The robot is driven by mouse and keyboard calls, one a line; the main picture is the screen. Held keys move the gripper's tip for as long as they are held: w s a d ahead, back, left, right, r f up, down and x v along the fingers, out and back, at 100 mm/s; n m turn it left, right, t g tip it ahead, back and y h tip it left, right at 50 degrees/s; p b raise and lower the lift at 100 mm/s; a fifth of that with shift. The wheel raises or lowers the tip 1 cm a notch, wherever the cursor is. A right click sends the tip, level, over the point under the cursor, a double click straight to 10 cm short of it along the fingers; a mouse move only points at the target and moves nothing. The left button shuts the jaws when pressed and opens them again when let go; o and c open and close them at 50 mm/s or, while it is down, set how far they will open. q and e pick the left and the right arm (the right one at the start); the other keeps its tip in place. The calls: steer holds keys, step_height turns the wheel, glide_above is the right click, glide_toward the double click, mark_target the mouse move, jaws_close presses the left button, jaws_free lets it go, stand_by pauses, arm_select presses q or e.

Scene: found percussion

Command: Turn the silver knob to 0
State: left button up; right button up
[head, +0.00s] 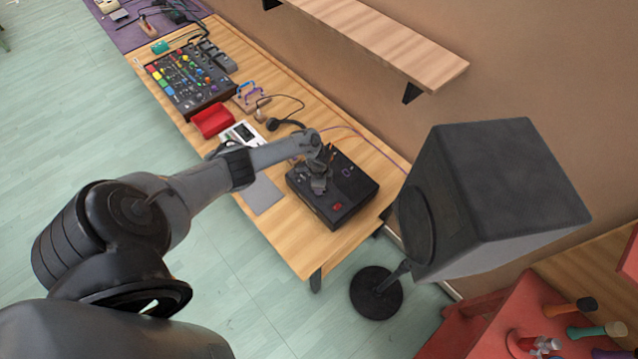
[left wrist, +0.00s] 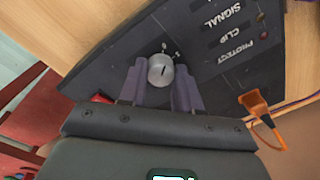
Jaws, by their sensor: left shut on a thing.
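The silver knob (left wrist: 160,70) sits on the face of a black amplifier-like box (head: 357,186); the box also shows in the left wrist view (left wrist: 215,15). My left gripper (head: 319,186) reaches down over the box, and in the left wrist view its two dark fingers (left wrist: 160,84) are shut on the knob's sides. A dark pointer line on the knob points roughly up the picture. Small white marks beside the knob (left wrist: 171,50) are too small to read surely. In the head view the knob is hidden by the gripper. My right gripper is in neither view.
Labels SIGNAL, CLIP and PROTECT are on the box, with an orange plug (left wrist: 254,103) beside it. On the wooden bench stand a red tray (head: 212,120) and a mixer (head: 190,80).

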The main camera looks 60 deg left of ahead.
arm_select(q)
steer(key=shift+n, duration=0.6)
steer(key=o, duration=1.1)
steer(key=shift+c, duration=0.2)
steer(key=shift+r+p, duration=0.45)
step_height(320, 180, up, 10)
steer(key=p, duration=0.2)
steer(key=shift+d, duration=0.2)
steer(key=shift+s, duration=0.15)
